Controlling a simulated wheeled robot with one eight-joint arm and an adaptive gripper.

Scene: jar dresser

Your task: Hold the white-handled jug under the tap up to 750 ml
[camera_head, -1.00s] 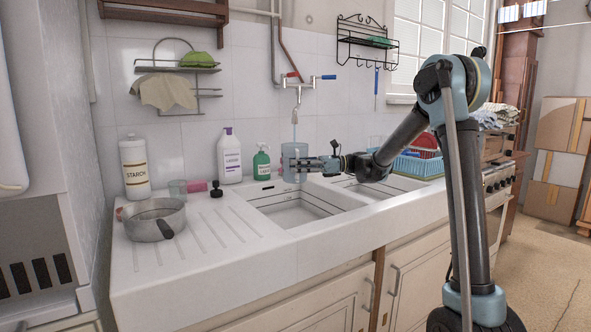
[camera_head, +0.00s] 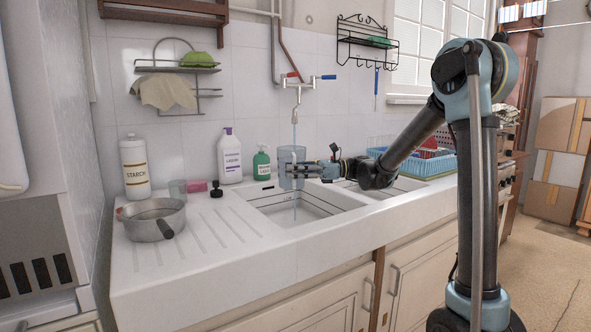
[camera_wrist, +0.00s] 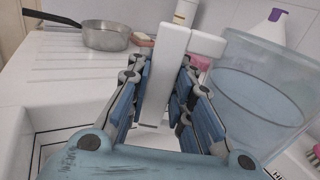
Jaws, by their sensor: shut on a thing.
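The clear bluish jug (camera_head: 286,170) is upright over the left basin, near the tap. In the wrist view the jug (camera_wrist: 262,95) stands to the right of its white handle (camera_wrist: 170,70), and a water surface shows inside; no volume mark is readable. My gripper (camera_head: 318,169) is shut on the white handle, with the fingers (camera_wrist: 162,85) on both sides of it. The wall tap (camera_head: 297,88) has a red and a blue lever. A thin stream (camera_head: 295,206) falls from it, past the jug's height, and shows below the jug in the basin.
The left basin (camera_head: 270,204) lies below the jug. A purple-capped bottle (camera_head: 229,160) and a green spray bottle (camera_head: 262,164) stand to its left. A blue rack (camera_head: 428,165) stands right.

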